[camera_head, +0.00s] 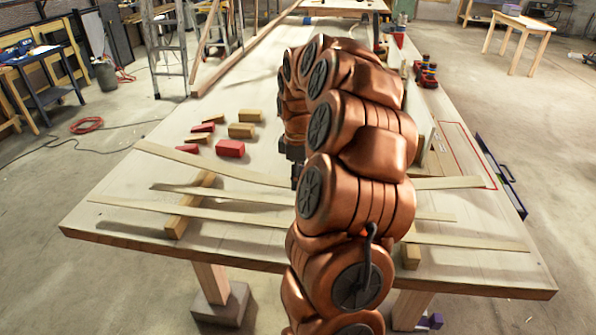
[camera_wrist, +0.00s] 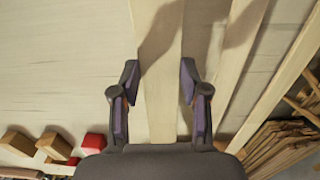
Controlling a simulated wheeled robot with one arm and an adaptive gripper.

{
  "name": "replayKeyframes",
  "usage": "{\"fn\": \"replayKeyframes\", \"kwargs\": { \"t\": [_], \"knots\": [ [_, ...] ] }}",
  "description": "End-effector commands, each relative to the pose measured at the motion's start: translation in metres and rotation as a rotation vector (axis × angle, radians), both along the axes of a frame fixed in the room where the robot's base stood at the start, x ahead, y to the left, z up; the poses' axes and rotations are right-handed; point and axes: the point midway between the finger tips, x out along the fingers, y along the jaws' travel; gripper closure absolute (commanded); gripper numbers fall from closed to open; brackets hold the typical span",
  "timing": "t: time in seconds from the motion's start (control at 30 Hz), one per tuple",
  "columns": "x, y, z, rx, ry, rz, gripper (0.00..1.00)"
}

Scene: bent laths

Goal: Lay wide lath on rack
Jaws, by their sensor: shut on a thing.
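My gripper (camera_wrist: 158,88) is shut on a pale wide lath (camera_wrist: 161,45), with one finger at each long edge. In the head view my copper arm hides the gripper and the middle of the laths. The held lath seems to be the farthest of the laths there (camera_head: 205,162), its left end near the blocks; I cannot tell how high it is. A second lath (camera_head: 215,195) and a nearer, long lath (camera_head: 150,206) run across the table. A wooden bar (camera_head: 185,213) under the left parts of these two may belong to the rack.
Red blocks (camera_head: 230,148) and wooden blocks (camera_head: 241,131) lie on the table (camera_head: 130,225) beyond the laths. A small wooden block (camera_head: 411,257) stands at the near right. A red outline (camera_head: 461,140) marks the right side. The table's front edge is close to the nearest lath.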

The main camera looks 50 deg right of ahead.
Motion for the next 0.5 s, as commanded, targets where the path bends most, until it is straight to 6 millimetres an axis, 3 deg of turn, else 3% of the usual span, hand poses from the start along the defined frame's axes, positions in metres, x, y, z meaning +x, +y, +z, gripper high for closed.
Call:
{"fn": "replayKeyframes", "kwargs": {
  "t": [0.23, 0.5],
  "knots": [
    [0.0, 0.0, -0.017, 0.0, 0.001, 0.0, 0.94],
    [0.0, -0.001, -0.007, -0.001, -0.002, 0.0, 0.94]
  ]
}}
